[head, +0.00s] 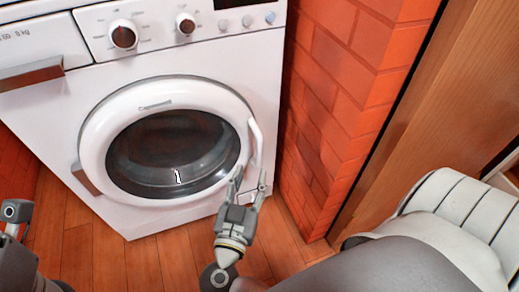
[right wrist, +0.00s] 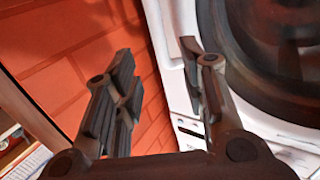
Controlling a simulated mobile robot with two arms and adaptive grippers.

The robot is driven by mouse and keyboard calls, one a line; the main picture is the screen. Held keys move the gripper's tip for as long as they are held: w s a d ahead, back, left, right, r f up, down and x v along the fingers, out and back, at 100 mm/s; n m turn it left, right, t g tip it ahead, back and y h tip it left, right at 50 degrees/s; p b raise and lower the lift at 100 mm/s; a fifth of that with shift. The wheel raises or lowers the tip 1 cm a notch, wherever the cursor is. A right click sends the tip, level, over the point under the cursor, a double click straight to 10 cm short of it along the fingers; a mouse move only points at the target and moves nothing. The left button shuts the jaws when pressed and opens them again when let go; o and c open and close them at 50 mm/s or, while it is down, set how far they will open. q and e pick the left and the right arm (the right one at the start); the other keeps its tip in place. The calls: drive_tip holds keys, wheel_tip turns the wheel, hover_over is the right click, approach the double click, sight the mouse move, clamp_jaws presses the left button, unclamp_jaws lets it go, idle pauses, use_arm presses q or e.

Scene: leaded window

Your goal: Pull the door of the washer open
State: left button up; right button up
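The white washer (head: 165,55) stands against the brick wall, and its round door (head: 98,140) looks shut. The door has a white ring, dark glass and a curved white handle (head: 256,145) on its right side. My right gripper (head: 250,180) is open and empty, with its fingertips just below the handle's lower end. I cannot tell whether they touch it. In the right wrist view, the two spread fingers (right wrist: 158,82) show with the washer front and dark door glass at the right. Dark parts of my left arm show at the lower left of the head view; its gripper is not visible.
A red brick wall (head: 335,95) stands close to the right of the washer, with a wooden panel (head: 415,115) beyond it. Two knobs and a drawer front (head: 30,75) are above the door. The wooden floor (head: 95,255) in front is clear.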

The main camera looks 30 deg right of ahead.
sight(259, 150)
drive_tip(key=b+x, duration=0.2)
drive_tip(key=x, duration=0.8)
drive_tip(key=shift+w+d, duration=0.25)
clamp_jaws()
